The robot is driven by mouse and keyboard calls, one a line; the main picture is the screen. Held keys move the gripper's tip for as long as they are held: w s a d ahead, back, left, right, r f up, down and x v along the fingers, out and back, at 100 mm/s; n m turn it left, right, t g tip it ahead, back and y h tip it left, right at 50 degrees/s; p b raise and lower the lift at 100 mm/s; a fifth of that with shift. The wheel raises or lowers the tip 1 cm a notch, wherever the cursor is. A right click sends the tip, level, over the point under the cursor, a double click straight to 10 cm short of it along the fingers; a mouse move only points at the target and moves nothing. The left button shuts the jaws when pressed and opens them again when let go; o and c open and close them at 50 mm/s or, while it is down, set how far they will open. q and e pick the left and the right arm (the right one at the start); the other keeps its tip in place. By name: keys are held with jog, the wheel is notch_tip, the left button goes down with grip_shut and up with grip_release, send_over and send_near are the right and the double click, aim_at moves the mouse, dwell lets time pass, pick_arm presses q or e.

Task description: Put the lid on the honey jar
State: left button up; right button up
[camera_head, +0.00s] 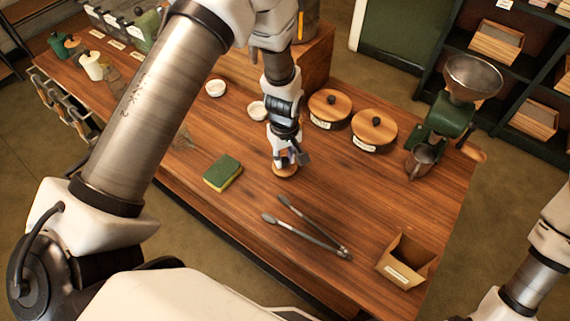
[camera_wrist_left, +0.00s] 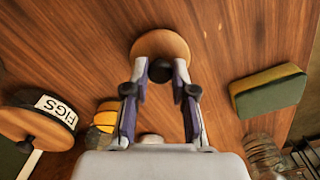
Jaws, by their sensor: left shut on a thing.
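My left gripper (camera_head: 284,157) points down over the middle of the table. It is shut on the black knob of a round wooden lid (camera_head: 285,171). In the left wrist view the lid (camera_wrist_left: 160,45) sits flat between the fingertips (camera_wrist_left: 160,72); I cannot tell whether it touches the table. A small yellow-orange jar (camera_wrist_left: 104,120) with a dark band, perhaps the honey jar, stands left of the fingers in that view, partly hidden. I cannot make it out in the head view, where my left arm covers that area. My right gripper is out of view.
A green-yellow sponge (camera_head: 223,173) lies left of the lid, and metal tongs (camera_head: 308,228) lie in front. Lidded canisters (camera_head: 373,130) and a green grinder (camera_head: 447,112) stand right. A small box (camera_head: 406,260) sits near the front right corner.

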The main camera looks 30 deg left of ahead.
pick_arm(q)
jog(key=shift+r+p, duration=1.35)
jog(key=shift+r, duration=0.4)
